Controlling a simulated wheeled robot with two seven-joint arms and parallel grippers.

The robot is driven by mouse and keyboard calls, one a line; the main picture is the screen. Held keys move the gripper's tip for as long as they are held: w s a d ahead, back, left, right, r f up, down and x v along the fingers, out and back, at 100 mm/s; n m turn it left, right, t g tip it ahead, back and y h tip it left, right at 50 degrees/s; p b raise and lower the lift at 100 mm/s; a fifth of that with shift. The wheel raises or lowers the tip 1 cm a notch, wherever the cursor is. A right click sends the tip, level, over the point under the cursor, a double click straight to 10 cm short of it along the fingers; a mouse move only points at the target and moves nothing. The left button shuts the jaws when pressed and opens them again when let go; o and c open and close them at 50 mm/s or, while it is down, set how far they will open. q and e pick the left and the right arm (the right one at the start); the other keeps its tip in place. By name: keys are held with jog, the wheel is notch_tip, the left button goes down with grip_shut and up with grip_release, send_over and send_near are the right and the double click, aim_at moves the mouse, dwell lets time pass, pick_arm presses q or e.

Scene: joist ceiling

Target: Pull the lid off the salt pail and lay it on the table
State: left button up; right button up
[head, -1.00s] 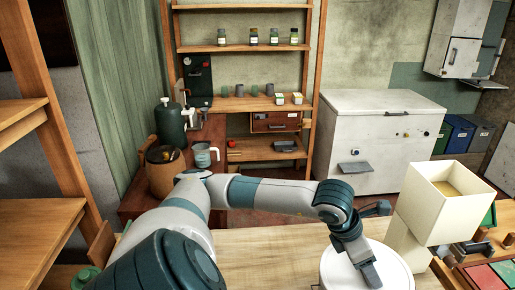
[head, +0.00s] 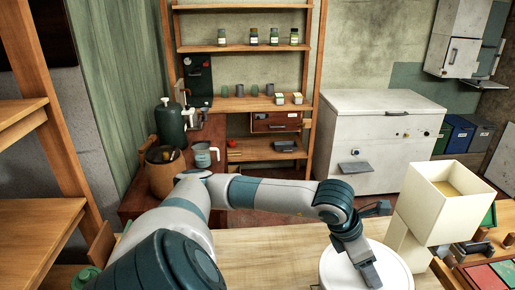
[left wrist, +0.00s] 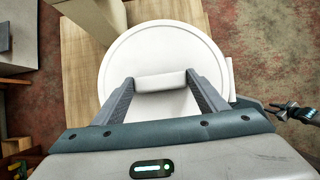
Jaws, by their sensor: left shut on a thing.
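The white round lid (head: 395,268) is at the bottom of the head view, over the near part of the table (head: 262,245). It fills the middle of the left wrist view (left wrist: 165,45). My left gripper (head: 371,277) points down onto it. In the left wrist view its two fingers (left wrist: 160,82) are shut on the white block-shaped handle in the lid's middle. The pail is mostly hidden under the lid; I cannot tell whether the lid is seated or slightly raised.
A cream box-shaped lamp (head: 443,200) stands close to the right of the lid. Coloured trays (head: 490,275) lie at the far right. Bare wooden tabletop shows to the left of the lid. A white chest freezer (head: 372,140) and shelves stand beyond.

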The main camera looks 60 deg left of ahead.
pick_arm(q)
jog(key=shift+r, duration=0.15)
dwell(0.3)
jog(key=shift+r, duration=0.5)
jog(key=shift+c, duration=0.8)
jog(key=shift+r+p, duration=1.35)
jog(key=shift+r, duration=1.15)
jog(key=shift+s, duration=0.15)
